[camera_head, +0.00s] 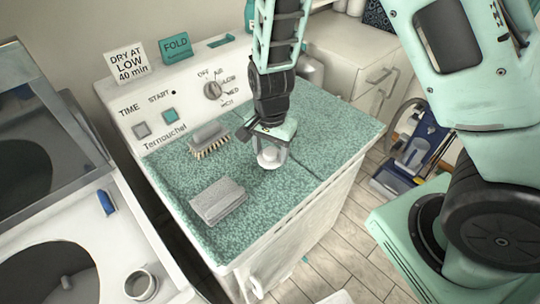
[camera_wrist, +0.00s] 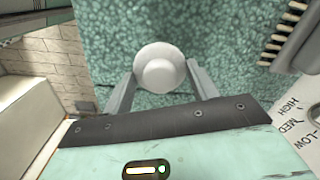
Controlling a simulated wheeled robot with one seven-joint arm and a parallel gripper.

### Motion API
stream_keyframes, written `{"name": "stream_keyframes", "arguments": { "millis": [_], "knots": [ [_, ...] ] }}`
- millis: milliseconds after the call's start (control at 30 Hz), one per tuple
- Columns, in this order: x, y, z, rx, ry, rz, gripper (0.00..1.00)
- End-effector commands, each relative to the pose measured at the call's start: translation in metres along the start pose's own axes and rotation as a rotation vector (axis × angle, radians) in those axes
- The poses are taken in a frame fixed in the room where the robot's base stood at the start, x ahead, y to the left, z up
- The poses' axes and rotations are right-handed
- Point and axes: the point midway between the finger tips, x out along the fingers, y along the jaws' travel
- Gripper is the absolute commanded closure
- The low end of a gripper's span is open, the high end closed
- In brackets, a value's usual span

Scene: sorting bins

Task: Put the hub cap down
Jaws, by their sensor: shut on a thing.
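The hub cap looks like a small round white piece (camera_head: 269,156) in the head view, at the end of my arm over the teal speckled top of the machine. In the wrist view the white round hub cap (camera_wrist: 160,68) sits between the two grey fingers. My gripper (camera_wrist: 158,84) is shut on it, with one finger at each side. In the head view my gripper (camera_head: 270,150) points down near the right part of the teal top (camera_head: 280,196). I cannot tell whether the hub cap touches the surface.
A brush (camera_head: 208,139) lies on the teal top behind and left of my gripper. A grey block-like brush or sponge (camera_head: 218,200) lies at the front left. The control panel with a dial (camera_head: 213,90) rises at the back. The teal top is clear around the hub cap and to its right.

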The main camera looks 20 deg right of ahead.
Motion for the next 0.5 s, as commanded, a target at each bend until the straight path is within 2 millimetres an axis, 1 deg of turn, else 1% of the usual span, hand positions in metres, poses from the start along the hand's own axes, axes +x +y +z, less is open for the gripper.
{"name": "stream_keyframes", "arguments": {
  "millis": [233,333,500],
  "knots": [
    [0.033,0.001,0.000,0.002,-0.002,0.003,0.78],
    [0.040,0.001,0.000,0.002,-0.001,0.001,0.78],
    [0.041,0.000,0.000,0.001,0.000,0.000,0.78]
  ]
}}
